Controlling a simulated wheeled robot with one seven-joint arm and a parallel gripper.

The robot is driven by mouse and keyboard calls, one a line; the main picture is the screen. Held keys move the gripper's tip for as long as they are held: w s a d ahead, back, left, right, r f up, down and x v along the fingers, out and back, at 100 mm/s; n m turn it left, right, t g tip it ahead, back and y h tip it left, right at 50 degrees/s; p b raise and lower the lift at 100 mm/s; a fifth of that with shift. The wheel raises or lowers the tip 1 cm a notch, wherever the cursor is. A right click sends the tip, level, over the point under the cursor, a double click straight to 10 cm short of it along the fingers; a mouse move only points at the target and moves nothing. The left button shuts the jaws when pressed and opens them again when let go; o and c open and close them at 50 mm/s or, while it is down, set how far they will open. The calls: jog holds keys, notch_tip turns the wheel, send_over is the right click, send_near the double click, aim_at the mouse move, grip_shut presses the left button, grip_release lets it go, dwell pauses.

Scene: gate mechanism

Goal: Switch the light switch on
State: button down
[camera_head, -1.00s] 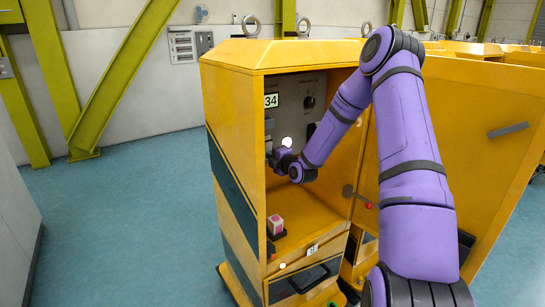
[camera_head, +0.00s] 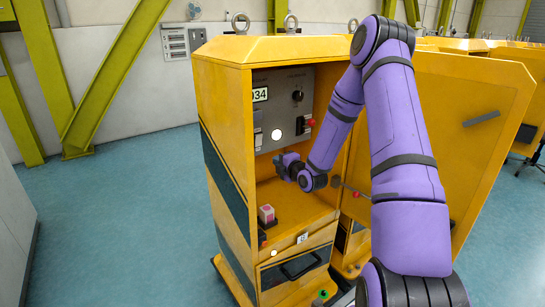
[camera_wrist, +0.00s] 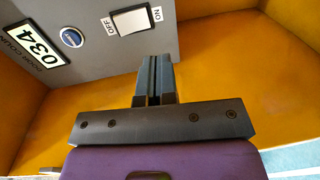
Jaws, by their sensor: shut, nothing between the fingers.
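The light switch is a white rocker (camera_wrist: 131,20) on the grey panel, with OFF and ON labels at its two ends in the wrist view. I cannot tell which end is pressed in. In the head view the switch is a small pale shape (camera_head: 258,140) low on the panel's left. My gripper (camera_wrist: 155,60) is shut and empty, its fingertips close in front of the panel's lower edge and just short of the switch in the picture. In the head view my gripper (camera_head: 279,160) is below the switch, inside the open yellow cabinet (camera_head: 222,120).
The grey panel (camera_head: 285,85) carries a 034 plate (camera_head: 260,94), a black knob (camera_head: 297,96), a white round spot (camera_head: 276,134) and a red knob (camera_head: 310,122). A pink-and-white block (camera_head: 266,214) stands below. The open yellow door (camera_head: 470,160) is at right.

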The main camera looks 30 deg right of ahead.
jog(key=shift+s+f, duration=0.15)
jog(key=shift+s, duration=0.7)
jog(key=shift+s+f, duration=0.1)
jog(key=shift+s, duration=0.7)
